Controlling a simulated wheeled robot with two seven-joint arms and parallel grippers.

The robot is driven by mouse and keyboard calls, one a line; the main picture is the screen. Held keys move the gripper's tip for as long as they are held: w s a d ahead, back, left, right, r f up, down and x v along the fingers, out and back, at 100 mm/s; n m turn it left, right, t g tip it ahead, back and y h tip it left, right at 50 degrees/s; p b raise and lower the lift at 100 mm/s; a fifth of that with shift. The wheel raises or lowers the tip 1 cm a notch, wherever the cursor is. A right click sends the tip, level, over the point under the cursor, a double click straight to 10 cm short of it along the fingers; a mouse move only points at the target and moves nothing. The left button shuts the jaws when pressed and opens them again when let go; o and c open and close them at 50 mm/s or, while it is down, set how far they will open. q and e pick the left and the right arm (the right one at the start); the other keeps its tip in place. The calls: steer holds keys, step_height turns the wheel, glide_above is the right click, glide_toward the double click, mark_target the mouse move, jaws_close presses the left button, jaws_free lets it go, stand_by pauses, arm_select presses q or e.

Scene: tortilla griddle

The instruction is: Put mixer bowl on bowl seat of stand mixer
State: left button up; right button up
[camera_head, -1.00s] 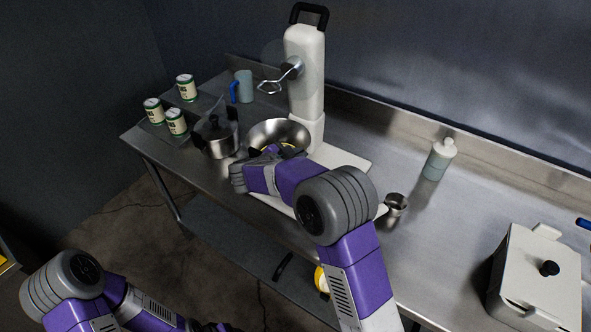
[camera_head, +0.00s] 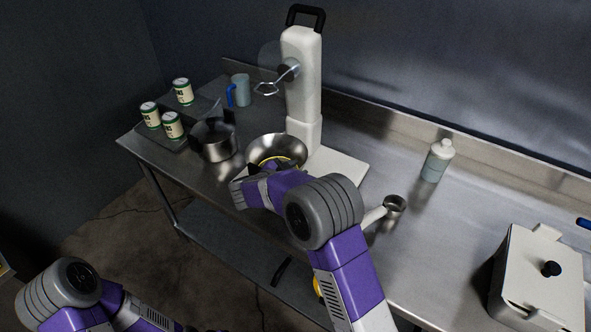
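The steel mixer bowl (camera_head: 277,147) is at the front left of the white stand mixer (camera_head: 302,92), below its raised head and wire beater (camera_head: 268,88). A yellow ring shows inside the bowl. The mixer's white base (camera_head: 340,166) lies flat on the table; the bowl seat is hidden behind the bowl and my arm. My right gripper (camera_head: 262,170) is at the bowl's near rim; its fingers are mostly hidden by the wrist, so its grip cannot be made out. My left arm is at the lower left, its gripper out of view.
A steel pot (camera_head: 215,140) stands just left of the bowl. A metal cup (camera_head: 395,204), a bottle (camera_head: 437,160) and a lidded white box (camera_head: 540,278) are to the right.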

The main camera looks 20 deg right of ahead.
steer(key=shift+r, duration=0.2)
steer(key=p+v, duration=0.2)
steer(key=v, duration=1)
